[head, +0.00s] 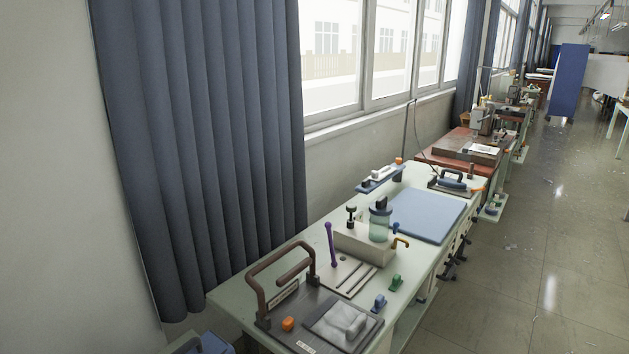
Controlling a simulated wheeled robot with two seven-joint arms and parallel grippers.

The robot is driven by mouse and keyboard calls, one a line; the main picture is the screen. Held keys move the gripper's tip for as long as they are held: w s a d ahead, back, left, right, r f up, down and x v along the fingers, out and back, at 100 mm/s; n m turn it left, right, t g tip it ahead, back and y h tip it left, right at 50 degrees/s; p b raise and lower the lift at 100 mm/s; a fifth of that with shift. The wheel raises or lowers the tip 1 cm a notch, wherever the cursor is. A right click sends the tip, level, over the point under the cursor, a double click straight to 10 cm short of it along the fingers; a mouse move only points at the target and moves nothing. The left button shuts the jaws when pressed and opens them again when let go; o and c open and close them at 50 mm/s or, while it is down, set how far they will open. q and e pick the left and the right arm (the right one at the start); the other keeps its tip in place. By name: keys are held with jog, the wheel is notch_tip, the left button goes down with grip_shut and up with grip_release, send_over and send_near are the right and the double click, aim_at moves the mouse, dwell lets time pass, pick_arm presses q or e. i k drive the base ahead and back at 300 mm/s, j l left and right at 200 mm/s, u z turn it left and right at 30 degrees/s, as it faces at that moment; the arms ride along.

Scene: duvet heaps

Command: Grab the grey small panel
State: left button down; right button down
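I cannot tell for sure which piece is the grey small panel. A light grey flat plate with dark slots (347,277) lies on the pale green table (235,293). In front of it is a dark grey base plate (283,331) with a brown handle-shaped frame (262,279) standing on it. A small pale grey piece (336,322) with a raised lump lies on that dark plate. Neither of my grippers shows in the head view.
An orange knob (288,324), a purple stick (330,244), a grey block (362,246), a jar (379,223), small blue (380,301) and green (396,282) pieces and a blue mat (428,215) crowd the table. A dark curtain (205,150) hangs behind. Open floor (540,270) lies right.

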aim_at(342, 324)
jog(key=i+l+u, duration=0.1)
jog(key=l, duration=0.3)
jog(key=i+l+u, duration=0.1)
jog(key=l, duration=0.3)
jog(key=i+l+u, duration=0.15)
jog(key=l, duration=0.25)
jog(key=i+l+u, duration=0.1)
jog(key=l, duration=0.3)
jog(key=i+l+u, duration=0.1)
jog(key=l, duration=0.35)
jog(key=i+l+u, duration=0.1)
jog(key=l, duration=0.35)
jog(key=i, duration=0.1)
